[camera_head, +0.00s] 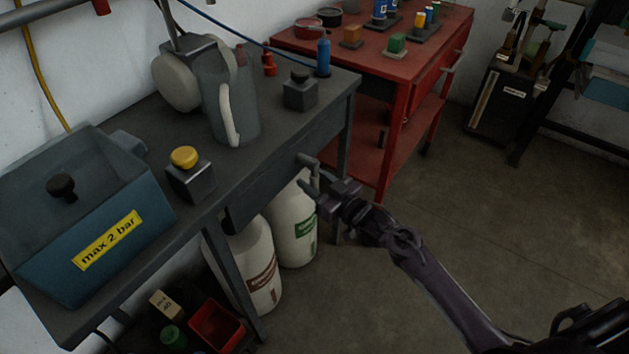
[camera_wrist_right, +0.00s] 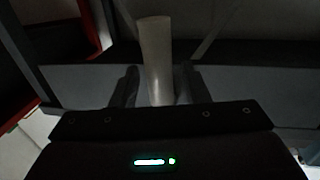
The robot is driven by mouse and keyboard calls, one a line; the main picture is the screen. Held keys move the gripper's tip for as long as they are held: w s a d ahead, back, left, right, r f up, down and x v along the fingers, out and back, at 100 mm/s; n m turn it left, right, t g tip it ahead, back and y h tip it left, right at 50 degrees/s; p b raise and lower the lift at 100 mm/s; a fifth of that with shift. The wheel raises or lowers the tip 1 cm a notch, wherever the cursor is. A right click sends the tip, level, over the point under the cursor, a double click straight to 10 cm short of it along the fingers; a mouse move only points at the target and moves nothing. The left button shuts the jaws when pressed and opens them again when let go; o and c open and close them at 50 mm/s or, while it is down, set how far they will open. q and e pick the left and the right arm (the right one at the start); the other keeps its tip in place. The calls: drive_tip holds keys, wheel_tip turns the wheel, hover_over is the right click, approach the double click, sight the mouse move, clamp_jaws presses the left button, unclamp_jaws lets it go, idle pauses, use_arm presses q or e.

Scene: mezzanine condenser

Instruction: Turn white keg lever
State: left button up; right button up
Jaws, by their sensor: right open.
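Two white kegs stand under the grey bench: one with a green label (camera_head: 297,238) and one with a brownish-red label (camera_head: 258,275). My right gripper (camera_head: 306,178) is at the bench's front edge, just above the green-labelled keg. It is open. In the right wrist view a pale upright rod (camera_wrist_right: 156,45), which looks like a lever, stands between the two fingers of the right gripper (camera_wrist_right: 157,78). Whether the fingers touch it I cannot tell. In the head view the gripper largely hides it. My left gripper is not in view.
The grey bench (camera_head: 285,135) carries a blue box (camera_head: 60,225), a yellow-topped button block (camera_head: 190,175) and a grey jug (camera_head: 240,95). A red bench (camera_head: 440,45) stands behind. A red bin (camera_head: 217,325) is below. The floor (camera_head: 480,220) at right is clear.

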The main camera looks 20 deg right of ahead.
clamp_jaws()
